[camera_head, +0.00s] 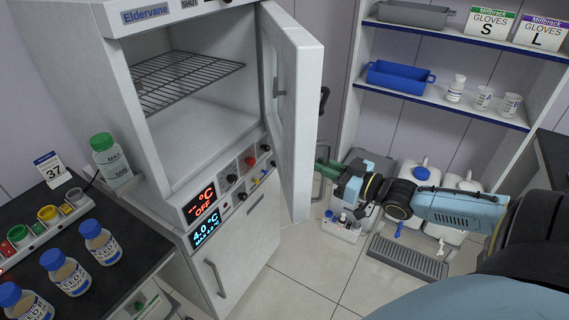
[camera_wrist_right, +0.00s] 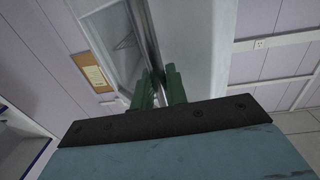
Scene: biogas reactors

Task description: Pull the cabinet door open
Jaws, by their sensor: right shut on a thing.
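The white cabinet (camera_head: 225,110) stands at the left in the head view. Its upper door (camera_head: 300,120) stands wide open, swung out toward the right. A wire rack (camera_head: 185,80) shows inside the otherwise empty chamber. A dark handle (camera_head: 323,101) is on the door's outer side. The exact contact is partly hidden. My left gripper is not in view.
A black bench (camera_head: 110,270) with several blue-capped bottles is at the lower left. Shelves (camera_head: 440,97) with blue and grey trays stand at the back right. White canisters (camera_head: 415,175) and a floor grate (camera_head: 408,258) are behind my right arm. The floor before the cabinet is clear.

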